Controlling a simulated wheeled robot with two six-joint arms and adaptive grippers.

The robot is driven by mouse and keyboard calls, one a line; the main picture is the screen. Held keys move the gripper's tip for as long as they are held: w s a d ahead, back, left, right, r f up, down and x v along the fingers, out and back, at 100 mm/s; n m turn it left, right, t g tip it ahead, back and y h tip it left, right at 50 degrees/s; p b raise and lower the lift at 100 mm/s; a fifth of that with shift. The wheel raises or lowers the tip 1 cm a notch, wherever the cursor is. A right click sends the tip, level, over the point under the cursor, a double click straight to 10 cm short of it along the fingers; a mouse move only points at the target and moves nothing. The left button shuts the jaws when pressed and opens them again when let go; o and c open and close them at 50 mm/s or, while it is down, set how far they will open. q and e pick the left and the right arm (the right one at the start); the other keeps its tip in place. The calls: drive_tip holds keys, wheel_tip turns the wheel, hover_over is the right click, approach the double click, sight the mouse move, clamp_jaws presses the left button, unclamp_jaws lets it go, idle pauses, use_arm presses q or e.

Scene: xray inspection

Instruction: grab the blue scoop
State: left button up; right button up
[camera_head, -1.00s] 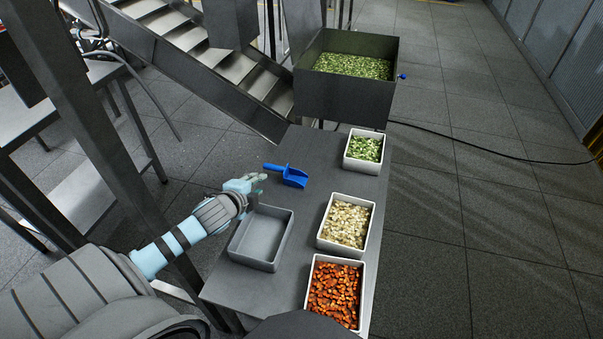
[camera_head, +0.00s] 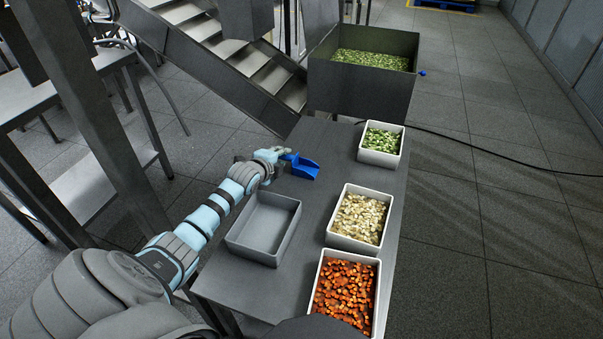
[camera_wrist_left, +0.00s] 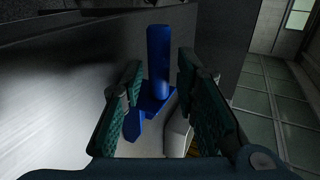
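The blue scoop (camera_head: 303,168) lies on the grey table, near its far left part. My left gripper (camera_head: 276,154) is at the scoop's handle end, and its fingers partly hide the handle in the head view. In the left wrist view, the blue handle (camera_wrist_left: 158,62) shows between the two green-padded fingers of my open left gripper (camera_wrist_left: 160,75). A gap shows on each side of the handle, so the fingers look apart from it. My right gripper is not in view.
An empty grey tray (camera_head: 290,238) sits close to my left forearm. White bins of green pieces (camera_head: 366,157), pale pieces (camera_head: 333,238) and orange pieces (camera_head: 314,303) line the table's right side. A large dark bin (camera_head: 350,90) stands behind the table (camera_head: 315,205).

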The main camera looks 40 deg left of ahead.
sight(282, 157)
use_arm(q)
drive_tip(key=b+x, duration=0.1)
drive_tip(key=x, duration=0.2)
drive_tip(key=shift+f, duration=0.2)
drive_tip(key=shift+w, duration=0.1)
drive_tip(key=shift+r, duration=0.15)
drive_tip(key=shift+c, duration=1)
clamp_jaws()
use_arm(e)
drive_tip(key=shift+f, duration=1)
use_arm(q)
wheel_tip(282, 157, up, 20)
drive_tip(key=p, duration=0.5)
drive_tip(key=shift+p, duration=0.4)
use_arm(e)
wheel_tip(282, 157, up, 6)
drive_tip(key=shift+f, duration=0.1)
